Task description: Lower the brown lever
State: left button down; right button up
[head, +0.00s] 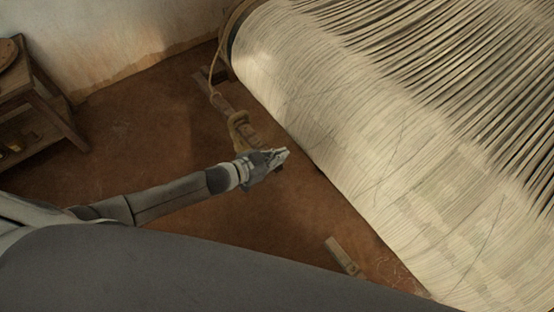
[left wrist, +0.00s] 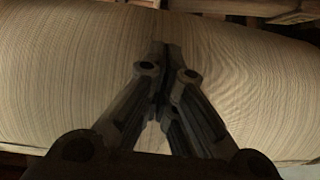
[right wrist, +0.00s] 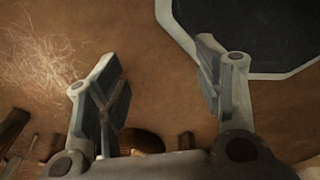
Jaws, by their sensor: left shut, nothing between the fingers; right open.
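A brown wooden lever (head: 226,99) lies low over the floor beside the loom in the head view. A rope (head: 212,80) comes down to it and is wound around it near my left gripper. My left gripper (head: 283,154) is shut and empty at the near end of the lever, close to the edge of the cloth roll. It hides part of the lever's end, and I cannot tell whether they touch. In the left wrist view the shut fingers (left wrist: 161,60) stand in front of the roll. My right gripper (right wrist: 157,65) is open and empty above the floor.
The large roll of pale threads (head: 350,150) fills the right of the head view. A short wooden piece (head: 343,256) lies on the floor near its lower edge. A wooden table (head: 48,105) stands by the wall at left. Brown floor (head: 140,130) between is clear.

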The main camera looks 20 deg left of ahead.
pick_arm(q)
jog(key=shift+s+a+f, duration=0.1)
jog(key=shift+a+f, duration=0.05)
jog(key=shift+f, duration=0.45)
jog(key=shift+s+a+f, duration=0.1)
jog(key=shift+a+f, duration=0.05)
jog(key=shift+f, duration=0.4)
pick_arm(e)
jog(key=shift+s+a, duration=0.1)
jog(key=shift+a, duration=0.3)
jog(key=shift+d, duration=0.3)
